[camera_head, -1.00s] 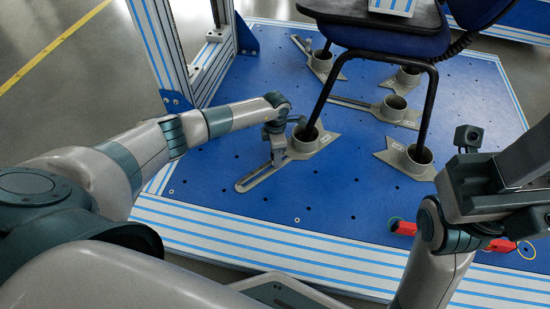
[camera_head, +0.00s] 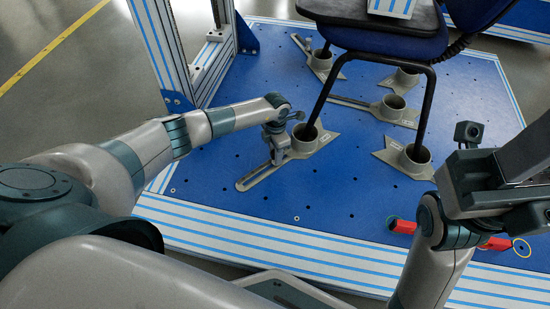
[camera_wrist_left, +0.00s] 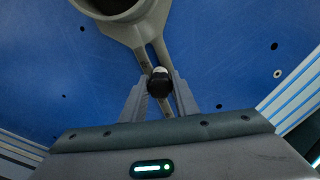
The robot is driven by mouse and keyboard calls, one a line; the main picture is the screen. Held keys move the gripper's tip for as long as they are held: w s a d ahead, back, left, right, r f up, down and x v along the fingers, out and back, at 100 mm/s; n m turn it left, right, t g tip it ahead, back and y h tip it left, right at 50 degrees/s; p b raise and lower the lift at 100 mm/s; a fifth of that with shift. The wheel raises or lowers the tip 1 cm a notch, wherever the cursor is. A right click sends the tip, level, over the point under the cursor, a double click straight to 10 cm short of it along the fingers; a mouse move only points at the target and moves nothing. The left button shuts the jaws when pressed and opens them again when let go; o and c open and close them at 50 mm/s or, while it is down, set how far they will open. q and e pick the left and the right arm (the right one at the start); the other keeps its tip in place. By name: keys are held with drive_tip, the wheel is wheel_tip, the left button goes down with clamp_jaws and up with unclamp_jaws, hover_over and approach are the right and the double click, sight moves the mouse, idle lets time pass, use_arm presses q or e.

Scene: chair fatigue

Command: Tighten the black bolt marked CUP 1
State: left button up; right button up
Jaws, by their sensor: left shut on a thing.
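The black bolt (camera_wrist_left: 159,84) stands in the slot of a grey cup base, with a pale spot on top, in the left wrist view. My left gripper (camera_wrist_left: 157,91) has one finger on each side of the bolt and is shut on it. In the head view, my left gripper (camera_head: 278,150) points down at the slotted arm of the nearest left cup (camera_head: 304,143). A black chair leg goes into this cup. The bolt is hidden there by the gripper, and the label's text is too small to read. My right gripper (camera_head: 478,182) is at the right; its fingers cannot be made out.
The blue plate (camera_head: 225,190) carries several other grey cups, one at the front right (camera_head: 407,160). The chair (camera_head: 385,40) stands over them. A striped frame post (camera_head: 160,55) rises at the left. A red bar (camera_head: 403,227) lies near the plate's front right edge.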

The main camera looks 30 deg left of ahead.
use_arm(q)
drive_tip(key=shift+f+m+b, duration=0.1)
drive_tip(key=shift+m+b, duration=0.55)
drive_tip(key=shift+m, duration=1.35)
drive_tip(key=shift+b, duration=0.3)
drive_tip(key=shift+m+b, duration=0.6)
drive_tip(key=shift+m, duration=0.5)
drive_tip(key=shift+m+b, duration=0.3)
drive_tip(key=shift+m, duration=0.6)
drive_tip(key=shift+m+b, duration=0.65)
drive_tip(key=shift+m, duration=0.25)
drive_tip(key=shift+m+b, duration=0.35)
drive_tip(key=shift+m, duration=0.75)
